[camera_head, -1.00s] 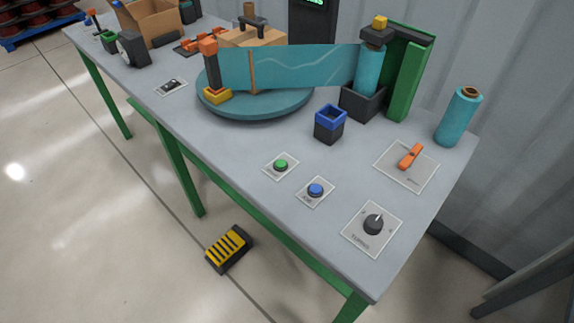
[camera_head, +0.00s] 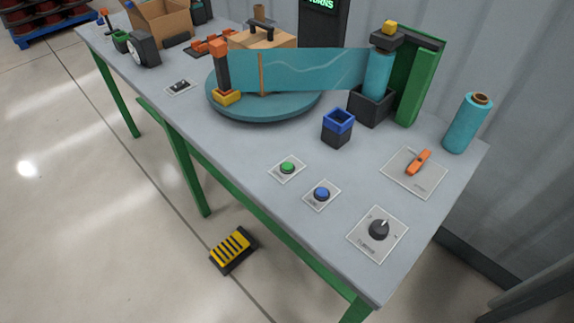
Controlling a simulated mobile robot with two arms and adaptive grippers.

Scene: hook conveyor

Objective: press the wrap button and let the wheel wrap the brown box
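The brown box (camera_head: 262,39) sits on the teal turntable wheel (camera_head: 265,113), with a dark handle-like piece on top. A sheet of teal film (camera_head: 315,70) stretches from the orange-topped post (camera_head: 221,68) on the wheel's left rim to the film roll (camera_head: 378,75) in its dark holder, passing in front of the box. A green button (camera_head: 288,168) and a blue button (camera_head: 322,194) sit on small plates near the table's front edge. Their labels are too small to read. Neither of my grippers is in view.
An orange lever (camera_head: 419,162) and a dark knob (camera_head: 379,229) are on plates at the right. A spare teal roll (camera_head: 466,122) and a blue-rimmed holder (camera_head: 338,127) stand on the table. A yellow-striped pedal (camera_head: 233,250) lies on the floor. An open carton (camera_head: 160,18) is at the back left.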

